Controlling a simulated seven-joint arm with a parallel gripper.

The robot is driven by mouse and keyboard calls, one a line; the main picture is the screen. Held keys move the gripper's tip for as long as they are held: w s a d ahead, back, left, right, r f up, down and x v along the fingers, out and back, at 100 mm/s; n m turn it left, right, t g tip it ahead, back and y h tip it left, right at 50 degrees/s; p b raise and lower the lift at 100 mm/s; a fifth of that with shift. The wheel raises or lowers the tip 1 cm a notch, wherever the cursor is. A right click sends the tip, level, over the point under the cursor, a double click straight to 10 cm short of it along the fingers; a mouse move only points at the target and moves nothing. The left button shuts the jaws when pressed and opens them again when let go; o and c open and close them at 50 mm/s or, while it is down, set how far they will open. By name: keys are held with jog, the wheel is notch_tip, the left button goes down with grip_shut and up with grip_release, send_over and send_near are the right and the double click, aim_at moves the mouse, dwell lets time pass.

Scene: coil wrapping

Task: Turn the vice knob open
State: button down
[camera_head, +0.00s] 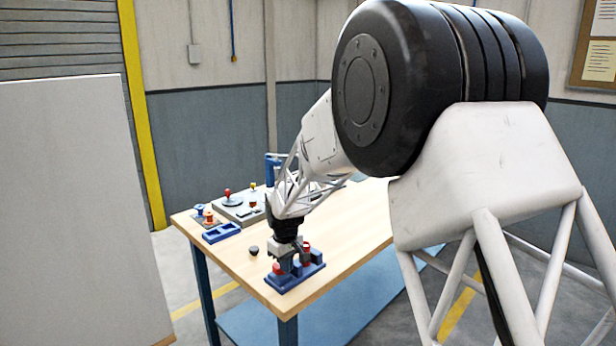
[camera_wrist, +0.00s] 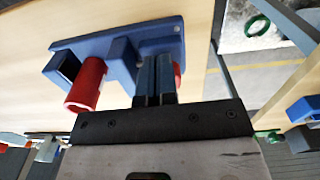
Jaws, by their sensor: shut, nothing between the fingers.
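The blue vice (camera_head: 297,281) sits at the near corner of the wooden table. It also shows in the wrist view (camera_wrist: 120,60), with two blue blocks standing on its base. A red cylinder (camera_head: 306,249) stands up at the vice's right side and shows in the wrist view (camera_wrist: 86,86). A smaller red part, likely the knob (camera_head: 277,269), shows low at the left end. In the wrist view a red part (camera_wrist: 178,76) is mostly hidden behind the fingers. My gripper (camera_head: 286,264) is over the vice, pointing down, its fingers (camera_wrist: 155,78) shut together and empty. Contact with the red part cannot be told.
A small dark round piece (camera_head: 254,250) lies left of the vice. A blue tray (camera_head: 221,233) and a grey board (camera_head: 241,207) with red and yellow-topped parts stand farther back. The table (camera_head: 350,235) is clear to the right of the vice.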

jog(key=shift+s+d+f, duration=0.1)
jog(key=shift+d+f, duration=0.15)
jog(key=shift+f, duration=0.75)
jog(key=shift+s+d, duration=0.3)
jog(key=shift+d, duration=0.05)
jog(key=shift+r, duration=0.1)
notch_tip(320, 180, up, 7)
jog(key=shift+w+a, duration=0.15)
jog(key=shift+w, duration=0.05)
dwell(0.6)
